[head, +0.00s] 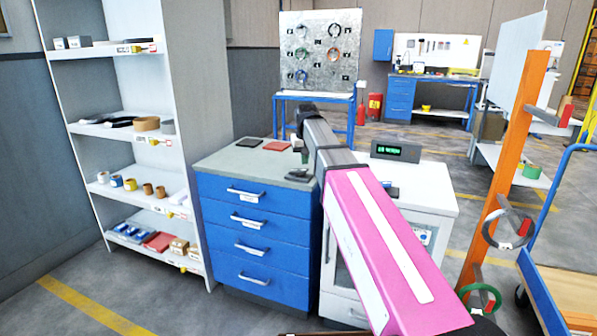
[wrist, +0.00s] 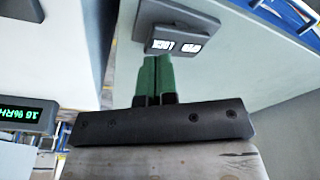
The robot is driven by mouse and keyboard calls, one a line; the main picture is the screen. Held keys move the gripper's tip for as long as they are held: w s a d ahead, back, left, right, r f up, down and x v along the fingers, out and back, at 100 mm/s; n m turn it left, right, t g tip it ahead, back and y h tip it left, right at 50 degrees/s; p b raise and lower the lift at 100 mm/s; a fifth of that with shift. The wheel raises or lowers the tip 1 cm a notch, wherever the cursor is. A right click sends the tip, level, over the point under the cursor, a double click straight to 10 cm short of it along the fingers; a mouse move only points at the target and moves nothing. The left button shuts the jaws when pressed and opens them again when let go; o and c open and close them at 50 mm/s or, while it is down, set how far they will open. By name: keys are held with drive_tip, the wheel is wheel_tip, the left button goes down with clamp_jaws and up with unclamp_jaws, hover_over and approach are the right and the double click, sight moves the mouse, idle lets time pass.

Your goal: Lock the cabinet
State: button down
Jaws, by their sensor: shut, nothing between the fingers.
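The white cabinet (head: 333,272) with a glazed front stands right of the blue drawer unit. My pink arm hides much of its front, and I cannot tell whether it is locked. A small dark grey switch box (wrist: 178,22) with white OPEN and LOCK labels shows upside down in the wrist view. It appears to be the dark block (head: 299,175) on the grey counter in the head view. My gripper (wrist: 151,60) has its green fingers shut and empty, with the tips close to the box's labelled edge. I cannot tell whether they touch. It also shows in the head view (head: 303,158).
A green-lit display (head: 395,151) stands on the cabinet top, beside my arm. Red and dark flat pads lie on the drawer unit's counter (head: 225,162). A stocked white shelf (head: 125,118) stands left. An orange post (head: 502,180) with hanging rings stands right.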

sight(304, 170)
drive_tip(key=shift+f, duration=1.4)
idle(0.9)
drive_tip(key=shift+r, duration=3.55)
drive_tip(key=shift+s, duration=0.1)
